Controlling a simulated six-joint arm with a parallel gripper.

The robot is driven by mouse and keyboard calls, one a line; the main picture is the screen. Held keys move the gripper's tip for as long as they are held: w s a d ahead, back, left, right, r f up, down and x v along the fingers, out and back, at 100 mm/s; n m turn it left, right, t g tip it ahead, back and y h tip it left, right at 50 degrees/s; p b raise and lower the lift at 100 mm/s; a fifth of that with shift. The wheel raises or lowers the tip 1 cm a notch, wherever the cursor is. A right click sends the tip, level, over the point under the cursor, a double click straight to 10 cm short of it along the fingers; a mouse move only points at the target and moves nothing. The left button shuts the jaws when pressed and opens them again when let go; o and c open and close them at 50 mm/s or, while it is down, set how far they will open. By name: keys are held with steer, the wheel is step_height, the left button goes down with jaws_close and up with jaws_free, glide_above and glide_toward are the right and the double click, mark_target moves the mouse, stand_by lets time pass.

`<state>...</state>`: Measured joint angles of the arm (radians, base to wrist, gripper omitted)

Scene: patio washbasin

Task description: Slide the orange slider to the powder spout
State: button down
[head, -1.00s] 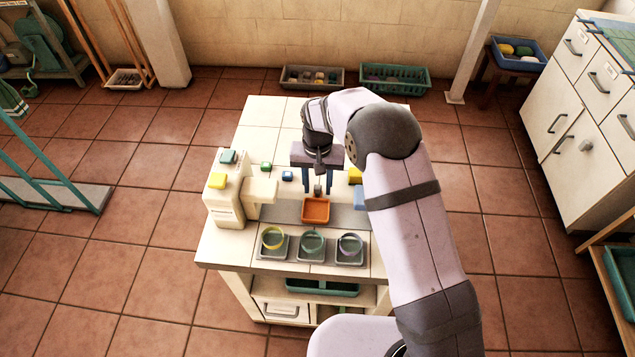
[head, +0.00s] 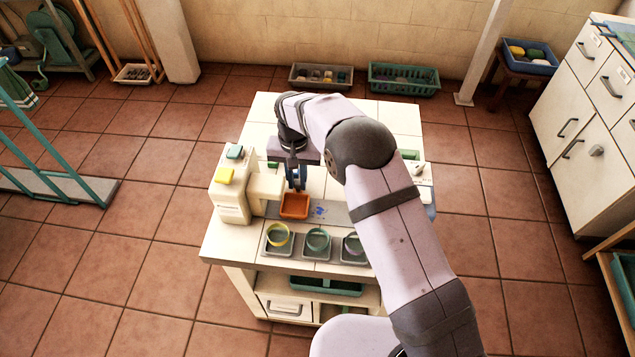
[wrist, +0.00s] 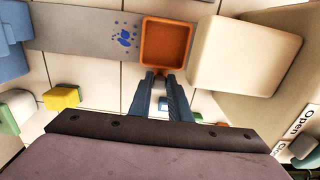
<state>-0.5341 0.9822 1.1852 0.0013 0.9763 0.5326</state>
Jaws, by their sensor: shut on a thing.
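The orange slider (head: 294,207) is a small square open tray on a grey track (head: 335,211). It also shows in the wrist view (wrist: 166,45), and its inside looks empty. My gripper (head: 295,188) is shut at the slider's far edge, its fingertips together there in the wrist view (wrist: 160,76); the gripped part is mostly hidden. A cream dispenser (head: 231,200) with yellow and teal tops stands to the left, and its spout arm (head: 265,187) reaches toward the slider. In the wrist view the cream spout block (wrist: 245,50) is right beside the slider's edge.
Blue drop marks (wrist: 125,38) lie bare on the track beside the slider. Grey trays with yellow (head: 278,237), teal (head: 317,240) and purple-rimmed (head: 354,246) bowls stand in front. A yellow block (wrist: 62,97) and a blue body (wrist: 12,50) are at the track's other end.

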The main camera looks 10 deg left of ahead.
steer(key=shift+w+a+r, duration=0.1)
steer(key=shift+a+r, duration=0.05)
steer(key=shift+a, duration=1.9)
steer(key=c, duration=1.6)
jaws_free()
steer(key=shift+a, duration=0.1)
steer(key=shift+c, duration=0.2)
step_height(320, 180, up, 7)
steer(key=b, duration=0.2)
steer(key=shift+r, duration=0.15)
